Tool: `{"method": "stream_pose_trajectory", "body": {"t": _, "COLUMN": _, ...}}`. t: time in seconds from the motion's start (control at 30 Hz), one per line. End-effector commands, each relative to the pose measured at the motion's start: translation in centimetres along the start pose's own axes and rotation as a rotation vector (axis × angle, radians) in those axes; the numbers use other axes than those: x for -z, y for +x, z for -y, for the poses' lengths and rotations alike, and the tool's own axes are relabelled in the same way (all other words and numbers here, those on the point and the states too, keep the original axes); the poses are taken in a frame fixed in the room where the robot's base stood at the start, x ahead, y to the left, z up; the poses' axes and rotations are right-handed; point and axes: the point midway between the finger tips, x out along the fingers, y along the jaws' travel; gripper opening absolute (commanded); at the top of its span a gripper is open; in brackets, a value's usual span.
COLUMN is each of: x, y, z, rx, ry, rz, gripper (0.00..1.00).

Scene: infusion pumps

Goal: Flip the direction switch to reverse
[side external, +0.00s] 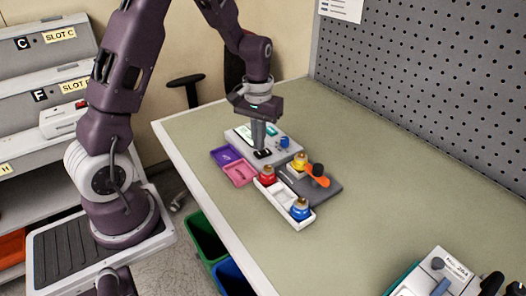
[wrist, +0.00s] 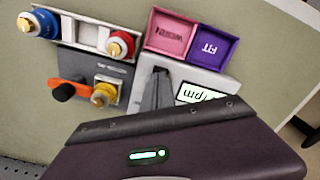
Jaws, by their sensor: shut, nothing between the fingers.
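The pump (side external: 290,153) is a pale grey box on the table, with a lit screen (side external: 243,132) and a blue knob (side external: 284,142). A small black switch (side external: 263,154) sits on its near side; I cannot read its position. My gripper (side external: 260,148) points down with its fingers shut and empty, right above or at the switch; I cannot tell if they touch. The switch is not clearly visible there.
Purple "FIT" (wrist: 213,46) and pink "WORN" (wrist: 171,31) trays adjoin the pump. A white tray (side external: 282,193) holds red and blue-based fittings. A grey plate (side external: 329,192) carries an orange lever (side external: 317,176) and a yellow fitting (side external: 299,161).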

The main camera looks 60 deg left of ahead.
Motion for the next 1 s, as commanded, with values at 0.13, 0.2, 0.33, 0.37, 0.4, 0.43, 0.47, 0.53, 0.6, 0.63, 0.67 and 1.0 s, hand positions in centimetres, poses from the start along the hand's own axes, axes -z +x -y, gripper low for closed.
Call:
{"method": "stream_pose_trajectory", "body": {"t": 0.13, "x": 0.00, "y": 0.00, "z": 0.00, "rx": 0.000, "ry": 0.000, "rz": 0.000, "gripper": 0.00}}
{"method": "stream_pose_trajectory", "body": {"t": 0.2, "x": 0.00, "y": 0.00, "z": 0.00, "rx": 0.000, "ry": 0.000, "rz": 0.000, "gripper": 0.00}}
{"method": "stream_pose_trajectory", "body": {"t": 0.33, "x": 0.00, "y": 0.00, "z": 0.00, "rx": 0.000, "ry": 0.000, "rz": 0.000, "gripper": 0.00}}
{"method": "stream_pose_trajectory", "body": {"t": 0.37, "x": 0.00, "y": 0.00, "z": 0.00, "rx": 0.000, "ry": 0.000, "rz": 0.000, "gripper": 0.00}}
{"method": "stream_pose_trajectory", "body": {"t": 0.4, "x": 0.00, "y": 0.00, "z": 0.00, "rx": 0.000, "ry": 0.000, "rz": 0.000, "gripper": 0.00}}
{"method": "stream_pose_trajectory", "body": {"t": 0.43, "x": 0.00, "y": 0.01, "z": 0.00, "rx": 0.000, "ry": 0.000, "rz": 0.000, "gripper": 0.00}}
{"method": "stream_pose_trajectory", "body": {"t": 0.47, "x": 0.00, "y": 0.03, "z": 0.00, "rx": 0.000, "ry": 0.000, "rz": 0.000, "gripper": 0.00}}
{"method": "stream_pose_trajectory", "body": {"t": 0.53, "x": 0.00, "y": 0.12, "z": 0.00, "rx": 0.000, "ry": 0.000, "rz": 0.000, "gripper": 0.00}}
{"method": "stream_pose_trajectory", "body": {"t": 0.6, "x": 0.01, "y": 0.23, "z": 0.00, "rx": 0.000, "ry": 0.000, "rz": 0.000, "gripper": 0.00}}
{"method": "stream_pose_trajectory", "body": {"t": 0.63, "x": 0.01, "y": 0.28, "z": 0.00, "rx": 0.000, "ry": 0.000, "rz": 0.000, "gripper": 0.00}}
{"method": "stream_pose_trajectory", "body": {"t": 0.67, "x": 0.01, "y": 0.32, "z": 0.00, "rx": 0.000, "ry": 0.000, "rz": 0.000, "gripper": 0.00}}
{"method": "stream_pose_trajectory", "body": {"t": 1.0, "x": -0.01, "y": 0.84, "z": 0.00, "rx": 0.000, "ry": 0.000, "rz": 0.001, "gripper": 0.00}}
